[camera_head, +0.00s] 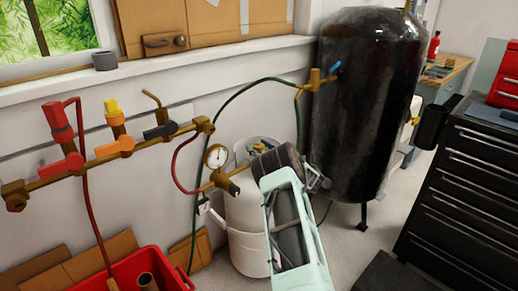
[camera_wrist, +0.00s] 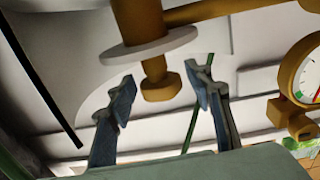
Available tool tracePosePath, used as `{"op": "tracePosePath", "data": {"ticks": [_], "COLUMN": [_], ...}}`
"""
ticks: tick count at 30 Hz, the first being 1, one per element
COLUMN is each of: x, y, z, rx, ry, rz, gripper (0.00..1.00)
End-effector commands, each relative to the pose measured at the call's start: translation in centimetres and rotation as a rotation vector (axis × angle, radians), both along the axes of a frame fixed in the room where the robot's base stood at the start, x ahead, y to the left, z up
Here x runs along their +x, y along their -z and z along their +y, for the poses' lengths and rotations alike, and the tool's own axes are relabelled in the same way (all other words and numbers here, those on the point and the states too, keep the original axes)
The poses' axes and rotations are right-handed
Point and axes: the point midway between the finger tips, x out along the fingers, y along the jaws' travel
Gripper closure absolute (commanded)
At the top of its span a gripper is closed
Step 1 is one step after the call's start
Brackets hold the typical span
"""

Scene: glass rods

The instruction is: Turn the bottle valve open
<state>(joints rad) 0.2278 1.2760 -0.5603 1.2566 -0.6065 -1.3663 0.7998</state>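The white gas bottle (camera_head: 245,215) stands on the floor by the wall. Brass fittings of its valve (camera_head: 259,147) show at its top, partly hidden by my arm. In the wrist view, a brass stem with a pale disc and a rounded end (camera_wrist: 161,85) reaches between my fingertips; I cannot tell for sure that it is the bottle valve. My gripper (camera_wrist: 162,92) is open, with a finger on each side of this end and visible gaps on both sides. In the head view, my wrist hides much of the bottle's top.
A round gauge (camera_head: 216,156) sits left of the bottle's top and also shows in the wrist view (camera_wrist: 306,76). A brass manifold with red, yellow and orange parts (camera_head: 115,148) runs left. A large black tank (camera_head: 365,105) stands behind; a black tool cabinet (camera_head: 465,190) is right.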

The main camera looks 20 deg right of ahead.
Motion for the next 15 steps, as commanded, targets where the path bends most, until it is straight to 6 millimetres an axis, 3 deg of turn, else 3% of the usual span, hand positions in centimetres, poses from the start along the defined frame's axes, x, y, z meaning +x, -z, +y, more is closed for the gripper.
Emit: {"op": "tracePosePath", "data": {"ticks": [10,15], "x": [-0.2,-2.0], "y": [0.1,0.1], "z": [-0.1,-0.7], "rx": [0.001,0.0], "ry": [0.001,0.003], "rz": [0.001,0.003], "gripper": [0.49,0.49]}}
